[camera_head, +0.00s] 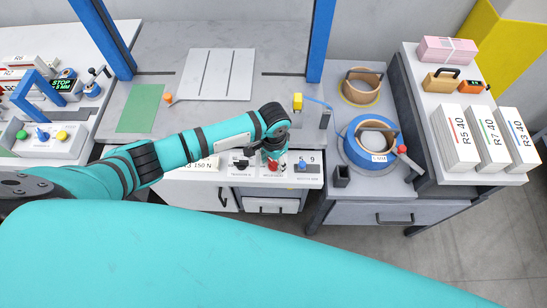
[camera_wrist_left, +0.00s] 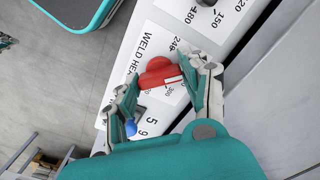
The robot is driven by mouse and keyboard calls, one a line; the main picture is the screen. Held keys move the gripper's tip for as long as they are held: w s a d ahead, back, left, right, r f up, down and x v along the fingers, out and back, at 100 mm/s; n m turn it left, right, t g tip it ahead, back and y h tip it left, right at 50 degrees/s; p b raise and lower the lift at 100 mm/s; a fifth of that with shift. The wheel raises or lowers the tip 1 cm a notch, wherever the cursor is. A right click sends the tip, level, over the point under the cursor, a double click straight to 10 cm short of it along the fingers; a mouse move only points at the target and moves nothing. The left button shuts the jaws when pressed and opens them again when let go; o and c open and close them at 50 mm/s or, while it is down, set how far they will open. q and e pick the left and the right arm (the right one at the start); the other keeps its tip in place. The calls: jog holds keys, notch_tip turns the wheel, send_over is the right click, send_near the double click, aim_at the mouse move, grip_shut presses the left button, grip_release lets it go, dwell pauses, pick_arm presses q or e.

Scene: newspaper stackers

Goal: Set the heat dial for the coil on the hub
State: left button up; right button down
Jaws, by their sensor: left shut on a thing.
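The red heat dial (camera_head: 273,166) sits on the white front panel of the middle bench. In the left wrist view the red dial (camera_wrist_left: 157,72) has a white mark beside the printed 300; the exact setting is unclear. The panel lettering beside it starts "WELD HEA". My left gripper (camera_head: 271,157) reaches down over the dial, with its fingers (camera_wrist_left: 168,80) shut on it from both sides. A blue coil (camera_head: 355,153) sits on the right bench, with a small white label too small to read surely. My right gripper is out of view.
A black knob (camera_head: 241,163) and a blue knob (camera_head: 302,165) flank the dial on the panel. A brown ring (camera_head: 362,87) stands behind the blue coil. Blue posts (camera_head: 320,40) rise at the bench back. White stacks (camera_head: 456,138) stand on the right shelf.

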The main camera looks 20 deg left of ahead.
pick_arm(q)
jog(key=shift+w, duration=0.1)
dwell(0.3)
jog(key=o, duration=1.2)
jog(key=shift+c, duration=0.2)
notch_tip(320, 180, up, 12)
